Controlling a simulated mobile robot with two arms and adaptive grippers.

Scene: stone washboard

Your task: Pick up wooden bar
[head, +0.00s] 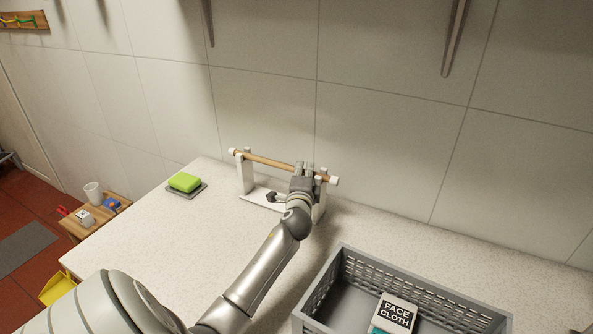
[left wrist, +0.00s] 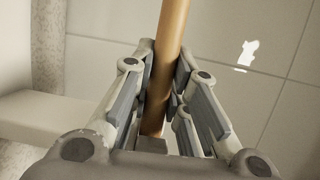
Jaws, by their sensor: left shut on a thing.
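The wooden bar (head: 268,160) is a light brown rod with white end caps. It lies roughly level across a white stand (head: 245,176) with two uprights, at the back of the counter by the wall. My left gripper (head: 305,170) is at the right half of the bar, near the right upright. In the left wrist view the bar (left wrist: 170,45) runs between the two fingers (left wrist: 160,95), which are shut on it. The arm and gripper hide part of the stand. My right gripper is not in view.
A green sponge (head: 184,181) on a dark tray lies to the left on the pale counter (head: 170,235). A grey basket (head: 345,262) with a face cloth box (head: 394,314) stands at front right. A tiled wall (head: 265,100) is close behind the stand.

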